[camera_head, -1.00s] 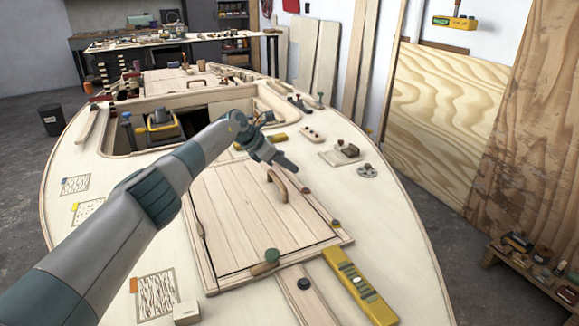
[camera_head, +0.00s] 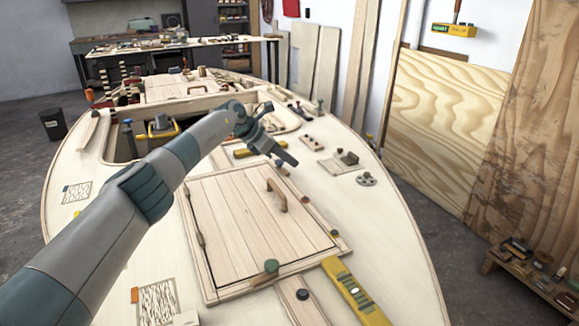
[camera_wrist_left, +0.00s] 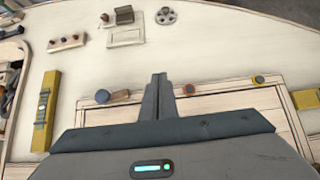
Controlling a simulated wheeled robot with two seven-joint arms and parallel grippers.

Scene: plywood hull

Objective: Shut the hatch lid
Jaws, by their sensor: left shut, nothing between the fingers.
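The hatch lid (camera_head: 235,230) is a pale planked panel with a wooden bow handle (camera_head: 277,195). It lies flat in its raised frame on the deck, with a thin dark line along its edges. Part of it shows in the left wrist view (camera_wrist_left: 225,104), mostly hidden by my gripper body. My left gripper (camera_head: 287,157) is shut and empty above the lid's far right corner, beyond the handle; its fingertips (camera_wrist_left: 160,80) are together in the wrist view. I cannot tell how high they hover. My right gripper is out of view.
Small catches sit around the frame, including a green-ended one (camera_head: 271,266) at the near edge. A yellow spirit level (camera_head: 352,292) lies near right. An open cockpit well (camera_head: 122,145) lies beyond, left. Small blocks and fittings (camera_head: 347,159) dot the right deck.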

